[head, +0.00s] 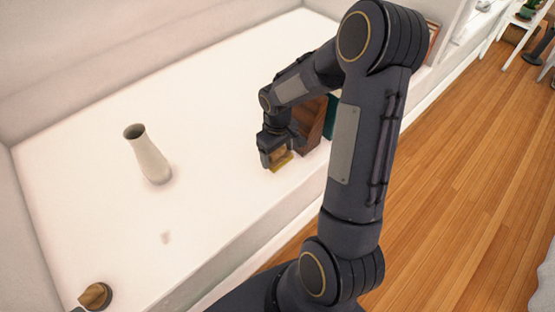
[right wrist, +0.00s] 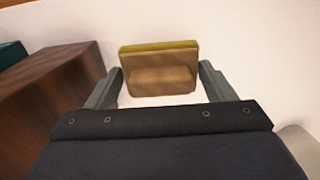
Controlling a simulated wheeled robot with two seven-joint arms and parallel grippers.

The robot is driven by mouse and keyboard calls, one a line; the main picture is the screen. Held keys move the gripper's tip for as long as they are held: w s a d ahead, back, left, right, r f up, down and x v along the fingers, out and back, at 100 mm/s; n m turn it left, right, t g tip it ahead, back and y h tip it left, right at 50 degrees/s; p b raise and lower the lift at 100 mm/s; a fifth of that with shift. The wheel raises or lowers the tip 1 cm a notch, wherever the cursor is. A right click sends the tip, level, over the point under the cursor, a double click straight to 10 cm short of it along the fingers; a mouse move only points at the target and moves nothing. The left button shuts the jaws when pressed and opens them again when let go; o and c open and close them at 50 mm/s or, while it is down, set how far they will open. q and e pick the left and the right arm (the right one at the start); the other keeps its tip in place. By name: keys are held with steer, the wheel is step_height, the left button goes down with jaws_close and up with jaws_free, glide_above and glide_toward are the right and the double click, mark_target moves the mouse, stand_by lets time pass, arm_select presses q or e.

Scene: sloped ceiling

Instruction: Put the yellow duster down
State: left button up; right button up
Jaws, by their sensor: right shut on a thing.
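The yellow duster (right wrist: 159,72) is a block with a tan body and a yellow-green layer along its far side in the right wrist view. It sits between the two fingers of my right gripper (right wrist: 158,85), which is shut on it. In the head view the duster (head: 283,163) shows below the right gripper (head: 277,158), close to the white surface (head: 215,105). I cannot tell whether it touches the surface.
A brown wooden box (head: 309,122) stands close beside the right gripper, with a teal object (head: 330,118) behind it. A pale vase (head: 148,156) stands to the left. A wooden-looking knob-shaped object (head: 95,296) lies at the lower left.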

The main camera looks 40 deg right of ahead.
mark_target(277, 159)
steer(key=shift+f+b, duration=0.35)
steer(key=shift+f, duration=1.2)
steer(key=shift+f, duration=0.15)
steer(key=o, duration=1.2)
